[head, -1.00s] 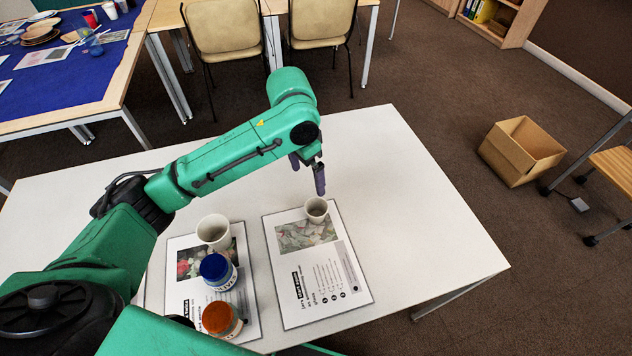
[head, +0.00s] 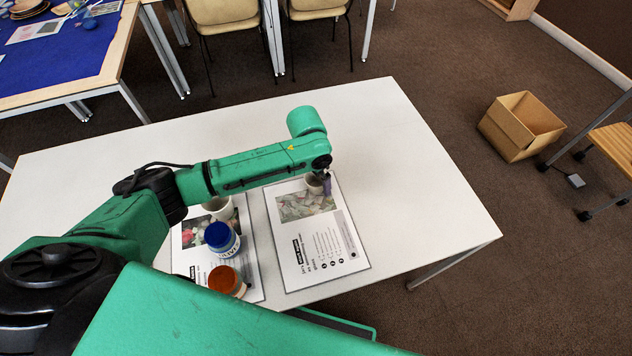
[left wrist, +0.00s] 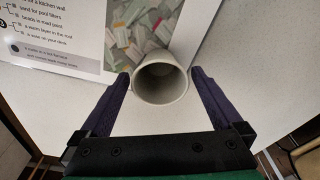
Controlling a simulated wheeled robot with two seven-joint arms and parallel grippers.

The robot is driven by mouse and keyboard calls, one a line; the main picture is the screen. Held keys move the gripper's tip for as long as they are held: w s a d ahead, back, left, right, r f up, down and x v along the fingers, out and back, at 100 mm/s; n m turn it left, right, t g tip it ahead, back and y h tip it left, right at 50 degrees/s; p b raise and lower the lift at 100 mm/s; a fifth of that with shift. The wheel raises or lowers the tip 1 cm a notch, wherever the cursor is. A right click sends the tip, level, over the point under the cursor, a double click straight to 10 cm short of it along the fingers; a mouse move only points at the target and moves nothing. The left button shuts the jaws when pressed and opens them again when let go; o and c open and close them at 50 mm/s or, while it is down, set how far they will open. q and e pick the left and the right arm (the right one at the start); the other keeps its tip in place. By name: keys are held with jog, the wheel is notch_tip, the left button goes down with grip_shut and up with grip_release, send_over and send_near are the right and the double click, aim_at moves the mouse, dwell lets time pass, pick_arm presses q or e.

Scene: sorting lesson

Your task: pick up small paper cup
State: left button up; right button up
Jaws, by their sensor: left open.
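The small paper cup (head: 314,185) is white and stands upright at the top edge of the right printed sheet (head: 330,240); my left gripper partly hides it in the head view. In the left wrist view the cup (left wrist: 160,80) sits between the two dark fingers of my left gripper (left wrist: 160,88), with a gap on both sides. My left gripper (head: 322,184) is open, low around the cup. A larger white cup (head: 217,208) stands on the left sheet, partly behind my arm. My right gripper is not in view.
A jar with a blue lid (head: 221,238) and a jar with an orange-brown lid (head: 226,281) stand on the left sheet (head: 250,255). The right part of the white table (head: 420,190) is clear. A cardboard box (head: 520,125) stands on the floor.

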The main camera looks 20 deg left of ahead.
pick_arm(q)
jog(key=c, duration=1.3)
jog(key=shift+r, duration=0.15)
